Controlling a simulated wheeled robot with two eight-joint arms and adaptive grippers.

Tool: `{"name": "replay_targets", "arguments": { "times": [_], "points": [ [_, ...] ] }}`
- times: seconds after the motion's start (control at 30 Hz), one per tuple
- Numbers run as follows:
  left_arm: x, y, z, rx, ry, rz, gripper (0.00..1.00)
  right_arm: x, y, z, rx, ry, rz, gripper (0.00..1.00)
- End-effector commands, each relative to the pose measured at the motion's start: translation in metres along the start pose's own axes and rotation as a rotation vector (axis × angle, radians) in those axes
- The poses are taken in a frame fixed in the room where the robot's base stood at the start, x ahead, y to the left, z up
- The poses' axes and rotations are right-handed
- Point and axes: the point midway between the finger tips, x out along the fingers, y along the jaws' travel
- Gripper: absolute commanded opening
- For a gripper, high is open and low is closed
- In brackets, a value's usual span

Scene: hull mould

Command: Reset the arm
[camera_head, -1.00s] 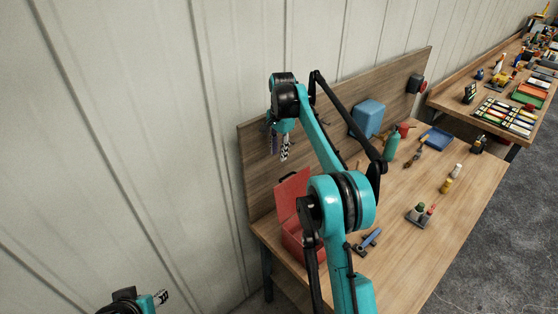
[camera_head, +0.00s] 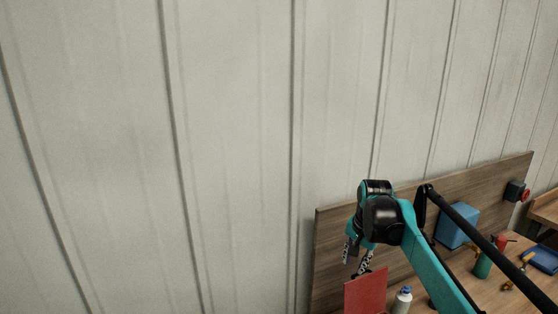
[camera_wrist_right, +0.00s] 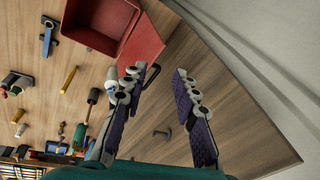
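My right arm comes in from the lower right of the head view. Its gripper (camera_head: 358,256) hangs in front of the wooden back panel (camera_head: 332,240), just above the red lid (camera_head: 366,291) of a toolbox. In the right wrist view the two fingers of the right gripper (camera_wrist_right: 160,98) stand apart with nothing between them, and wood shows through the gap. My left gripper is out of the head view.
The workbench (camera_wrist_right: 60,105) holds a red open toolbox (camera_wrist_right: 100,22), a blue box (camera_head: 457,226), a white bottle (camera_head: 402,300), a green bottle (camera_head: 483,265) and a blue tray (camera_head: 543,259). A ribbed pale wall (camera_head: 240,130) stands behind; its left side is clear.

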Motion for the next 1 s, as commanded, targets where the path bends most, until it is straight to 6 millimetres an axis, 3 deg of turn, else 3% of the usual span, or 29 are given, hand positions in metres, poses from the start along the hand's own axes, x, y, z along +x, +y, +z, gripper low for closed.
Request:
{"name": "replay_targets", "arguments": {
  "times": [0.03,0.27,0.5,0.6,0.8,1.0],
  "points": [
    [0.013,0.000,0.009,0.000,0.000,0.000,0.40,0.006,0.014,0.020,-0.051,0.019,-0.016,0.29],
    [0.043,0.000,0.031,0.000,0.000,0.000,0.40,0.026,0.074,0.102,-0.313,0.124,-0.084,0.29],
    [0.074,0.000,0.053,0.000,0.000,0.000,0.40,0.083,0.146,0.188,-0.579,0.249,-0.132,0.29],
    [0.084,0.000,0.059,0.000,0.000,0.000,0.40,0.110,0.171,0.216,-0.670,0.295,-0.142,0.29],
    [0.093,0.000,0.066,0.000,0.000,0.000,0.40,0.144,0.198,0.246,-0.779,0.354,-0.151,0.29],
    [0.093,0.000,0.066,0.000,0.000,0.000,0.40,0.148,0.202,0.250,-0.799,0.365,-0.152,0.29]
  ]
}}
